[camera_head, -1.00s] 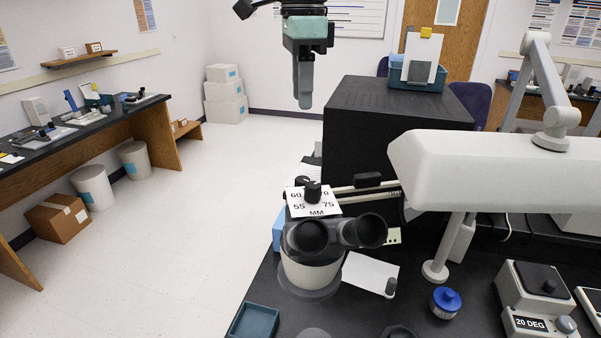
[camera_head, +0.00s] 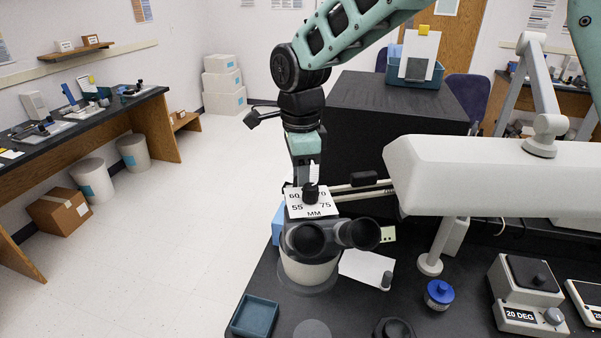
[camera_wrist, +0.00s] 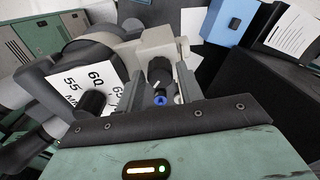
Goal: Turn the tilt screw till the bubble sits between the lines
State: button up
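My gripper (camera_head: 306,176) points down just behind the numbered scale plate (camera_head: 322,208) of the binocular instrument (camera_head: 310,270). In the wrist view its fingers (camera_wrist: 162,82) stand apart, with a dark round knob (camera_wrist: 160,70) between them and a small blue spot (camera_wrist: 160,99) nearer the palm. I cannot tell whether the fingers touch this knob or whether it is the tilt screw. The plate, marked 55 and 60, lies to the left in the wrist view (camera_wrist: 70,84), with a black knob (camera_wrist: 93,102) on it. I can make out no bubble or lines.
A white lamp-like arm (camera_head: 480,175) and a black box (camera_head: 385,120) stand to the right of my gripper. A blue jar (camera_head: 439,294), a teal tray (camera_head: 256,315) and a unit marked 20 DEG (camera_head: 525,290) are on the bench.

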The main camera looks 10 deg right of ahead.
jog(key=shift+f, duration=0.35)
jog(key=c, duration=0.7)
jog(key=shift+n, duration=0.3)
